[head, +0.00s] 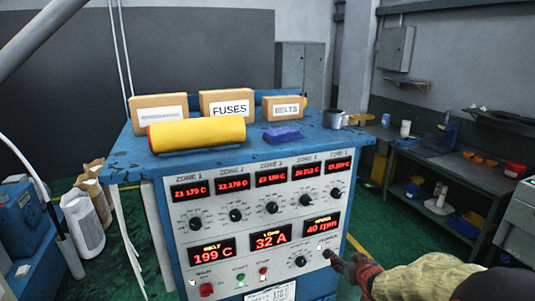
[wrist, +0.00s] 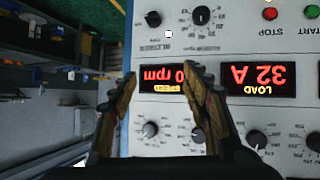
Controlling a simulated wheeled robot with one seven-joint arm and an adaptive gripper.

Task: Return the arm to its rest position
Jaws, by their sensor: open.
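My gripper (head: 343,262) is at the lower right of the control panel (head: 222,222) in the head view, close to its right edge. In the wrist view my gripper (wrist: 165,92) has its two fingers spread apart, with nothing between them but the panel face behind. The panel is light grey on a blue cabinet, with red displays and black knobs. The load display (head: 270,237) reads 32 A, and the rpm display (head: 321,227) reads 40 rpm. Whether the fingertips touch the panel cannot be told.
On the cabinet top stand cardboard boxes (head: 227,102), a yellow roll (head: 196,133), a blue item (head: 283,135) and a metal cup (head: 332,119). A workbench (head: 448,172) with bowls and containers is at the right. Green floor (head: 378,228) shows between the cabinet and the bench.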

